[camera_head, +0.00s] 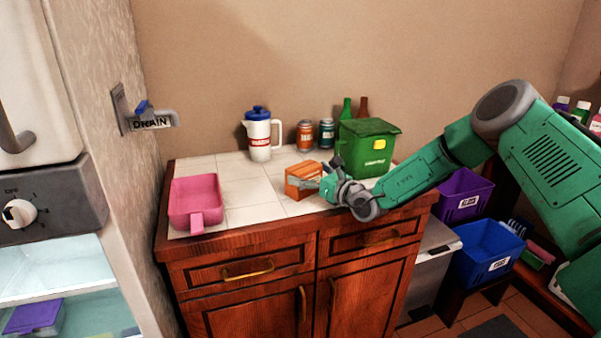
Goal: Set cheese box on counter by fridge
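An orange box (299,176), which looks like the cheese box, is at the middle of the tiled counter (255,214). It appears to rest on the tiles, but I cannot tell for sure. My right gripper (322,175) reaches in from the right and is at the box's right end. One finger overlaps the front of the box. Whether the fingers press on it is too small to tell. The fridge (40,100) stands at the left, with its lit lower compartment showing. My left gripper is not in view.
On the counter are a pink pan (195,195), a white jug (260,137), two cans (305,136), bottles (346,108) and a green bin (367,150). Tiles between pan and box are clear. Purple (463,195) and blue (485,252) bins stand at right.

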